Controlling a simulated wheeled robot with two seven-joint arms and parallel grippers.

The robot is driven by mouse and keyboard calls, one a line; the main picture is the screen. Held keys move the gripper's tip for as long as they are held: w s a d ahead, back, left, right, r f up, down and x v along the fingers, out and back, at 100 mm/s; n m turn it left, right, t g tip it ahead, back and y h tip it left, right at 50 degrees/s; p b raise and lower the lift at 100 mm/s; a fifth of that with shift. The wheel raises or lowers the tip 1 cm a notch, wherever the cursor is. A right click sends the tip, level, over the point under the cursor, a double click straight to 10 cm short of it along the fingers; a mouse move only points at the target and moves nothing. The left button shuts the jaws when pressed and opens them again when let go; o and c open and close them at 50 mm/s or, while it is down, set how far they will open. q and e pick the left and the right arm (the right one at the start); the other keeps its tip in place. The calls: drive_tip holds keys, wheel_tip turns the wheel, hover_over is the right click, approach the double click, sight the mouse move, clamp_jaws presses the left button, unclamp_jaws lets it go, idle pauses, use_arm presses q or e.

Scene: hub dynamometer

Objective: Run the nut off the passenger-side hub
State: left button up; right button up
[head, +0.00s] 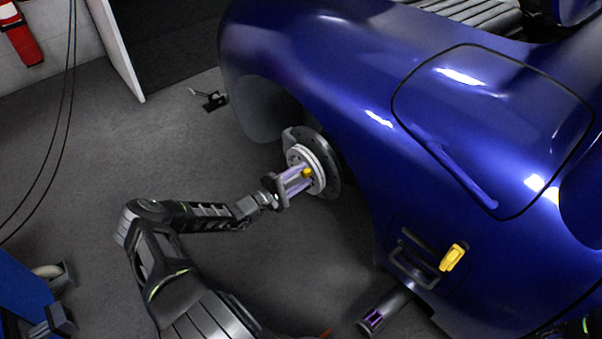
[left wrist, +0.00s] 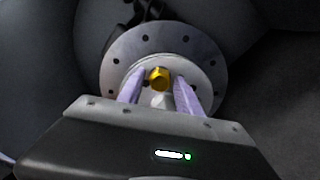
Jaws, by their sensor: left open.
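The gold nut (head: 306,171) sits at the centre of the bare hub (head: 318,160) under the blue car's wing; it also shows in the left wrist view (left wrist: 159,78). The hub's round flange with its ring of holes shows in the left wrist view (left wrist: 205,65). My left gripper (head: 301,176) is open, with its two purple fingers pointing at the hub. In the left wrist view, the fingers stand to the left and right of the nut. I cannot tell whether they touch it. My right gripper does not clearly show.
The blue car body (head: 330,75) hangs over the hub. A dark cylinder with a purplish end (head: 373,319) lies low by the car's side. A yellow item (head: 453,257) is on the car's lower side. The grey floor (head: 180,150) left of the hub is mostly clear.

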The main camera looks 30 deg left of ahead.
use_arm(q)
drive_tip(key=m+p, duration=0.2)
drive_tip(key=m, duration=0.3)
drive_tip(key=shift+r, duration=0.15)
drive_tip(key=shift+m, duration=1)
drive_tip(key=shift+c, duration=0.4)
clamp_jaws()
